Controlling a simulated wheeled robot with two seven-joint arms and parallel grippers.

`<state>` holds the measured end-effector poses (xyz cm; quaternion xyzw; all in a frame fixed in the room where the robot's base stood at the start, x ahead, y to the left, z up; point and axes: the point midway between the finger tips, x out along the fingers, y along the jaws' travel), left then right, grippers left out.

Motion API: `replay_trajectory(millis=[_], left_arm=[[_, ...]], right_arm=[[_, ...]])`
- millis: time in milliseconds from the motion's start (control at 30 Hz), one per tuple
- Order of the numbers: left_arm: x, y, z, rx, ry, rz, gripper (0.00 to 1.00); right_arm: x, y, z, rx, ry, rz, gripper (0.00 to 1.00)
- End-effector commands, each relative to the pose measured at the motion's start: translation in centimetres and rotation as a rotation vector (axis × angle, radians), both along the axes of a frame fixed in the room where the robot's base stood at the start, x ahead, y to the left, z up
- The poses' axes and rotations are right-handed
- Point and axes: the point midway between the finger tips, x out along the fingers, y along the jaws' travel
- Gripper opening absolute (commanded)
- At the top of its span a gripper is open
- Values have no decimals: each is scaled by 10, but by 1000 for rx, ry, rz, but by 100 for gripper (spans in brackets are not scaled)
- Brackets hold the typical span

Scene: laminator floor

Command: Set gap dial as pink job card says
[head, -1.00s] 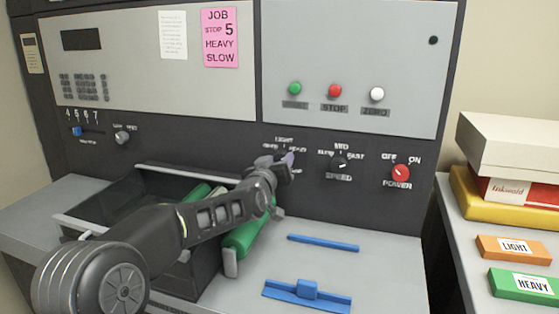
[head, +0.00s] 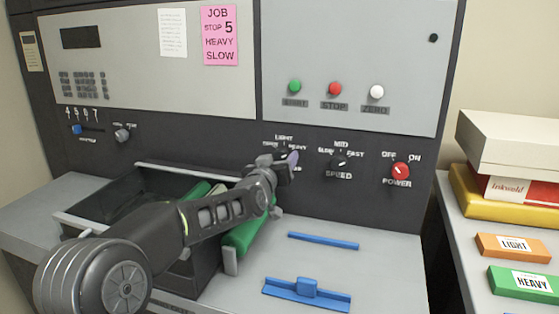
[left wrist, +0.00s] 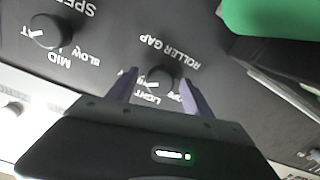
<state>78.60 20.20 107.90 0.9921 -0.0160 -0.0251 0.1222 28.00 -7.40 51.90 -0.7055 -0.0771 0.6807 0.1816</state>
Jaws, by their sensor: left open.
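The pink job card (head: 219,37) on the upper panel reads JOB, STOP 5, HEAVY, SLOW. In the left wrist view the roller gap dial (left wrist: 160,77) is a dark round knob with a pale mark that appears to face the LIGHT label. My left gripper (left wrist: 158,80) is open, with one purple finger on each side of the knob; I cannot tell whether they touch it. In the head view my left gripper (head: 289,163) covers the dial, leaving the LIGHT and HEAVY lettering visible above it. My right gripper is not in view.
The speed dial (head: 340,161) and red power knob (head: 400,171) sit right of the gap dial. Green, red and white buttons are above. An open tray (head: 110,220) with green rollers lies below my arm. Orange LIGHT (head: 513,247) and green HEAVY (head: 525,284) boxes lie far right.

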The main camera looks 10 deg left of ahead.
Motion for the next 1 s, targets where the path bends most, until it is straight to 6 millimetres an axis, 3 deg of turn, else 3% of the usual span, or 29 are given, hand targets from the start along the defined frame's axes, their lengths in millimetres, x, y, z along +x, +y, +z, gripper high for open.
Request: replay_trajectory(millis=[267, 700, 1000], left_arm=[[-5, 0, 1, -1, -1, -1, 59], [-68, 3, 4, -2, -2, 0, 59], [-78, 3, 3, 0, 0, 0, 59]], right_arm=[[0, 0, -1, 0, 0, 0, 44], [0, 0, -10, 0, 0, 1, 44], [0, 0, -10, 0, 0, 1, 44]])
